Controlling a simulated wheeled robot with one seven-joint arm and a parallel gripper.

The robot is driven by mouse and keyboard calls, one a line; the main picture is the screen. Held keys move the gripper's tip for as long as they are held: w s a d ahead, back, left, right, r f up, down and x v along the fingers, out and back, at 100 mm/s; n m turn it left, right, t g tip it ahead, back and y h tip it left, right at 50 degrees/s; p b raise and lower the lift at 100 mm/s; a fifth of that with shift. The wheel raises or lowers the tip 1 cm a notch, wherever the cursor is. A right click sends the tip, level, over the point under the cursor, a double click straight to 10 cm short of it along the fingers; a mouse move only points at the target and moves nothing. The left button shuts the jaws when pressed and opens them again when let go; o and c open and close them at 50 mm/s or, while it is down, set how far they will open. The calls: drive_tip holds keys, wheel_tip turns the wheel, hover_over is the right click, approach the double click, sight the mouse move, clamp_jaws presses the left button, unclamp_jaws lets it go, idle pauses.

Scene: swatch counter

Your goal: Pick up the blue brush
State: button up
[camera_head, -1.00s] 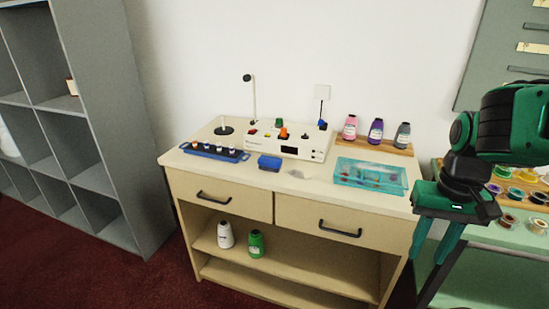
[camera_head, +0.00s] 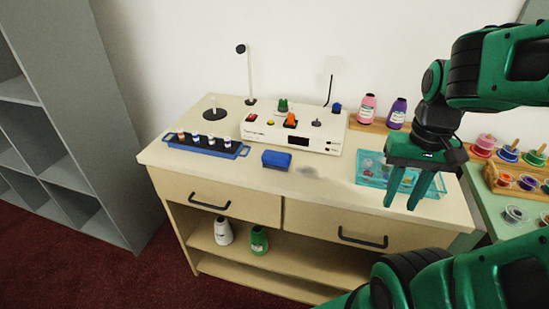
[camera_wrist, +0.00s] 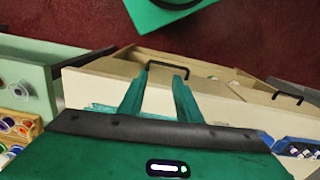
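The blue brush (camera_head: 276,159) looks like a small blue block, lying on the counter (camera_head: 330,192) in front of the white machine. I cannot make out bristles. My gripper (camera_head: 400,205) is in front of the teal bin at the right of the counter, well to the right of the brush. Its fingers point down, stand apart and hold nothing. In the wrist view my gripper (camera_wrist: 158,72) also shows open, with a drawer front beyond the fingers.
The white machine (camera_head: 262,135) with knobs stands behind the brush. A blue tray of small bottles (camera_head: 205,147) is to its left, the clear teal bin (camera_head: 368,168) to its right. Thread cones (camera_head: 367,108) stand at the back right. The counter just around the brush is clear.

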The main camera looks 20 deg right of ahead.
drive_tip(key=shift+o, duration=0.9)
drive_tip(key=o, duration=0.5)
drive_tip(key=shift+s+r, duration=0.2)
drive_tip(key=shift+r, duration=0.05)
drive_tip(key=n+t+y, duration=0.3)
drive_tip(key=n, duration=1.4)
approach(278, 154)
drive_tip(key=shift+y, duration=0.3)
drive_tip(key=x, duration=0.4)
drive_tip(key=shift+d+f, duration=0.25)
drive_tip(key=shift+f, duration=0.05)
drive_tip(key=x, duration=0.5)
drive_tip(key=shift+w+a+r, duration=0.1)
drive_tip(key=shift+a, duration=0.15)
drive_tip(key=shift+w+a+f, duration=0.1)
drive_tip(key=shift+a+f, duration=0.05)
drive_tip(key=shift+f, duration=0.35)
drive_tip(key=shift+f, duration=0.25)
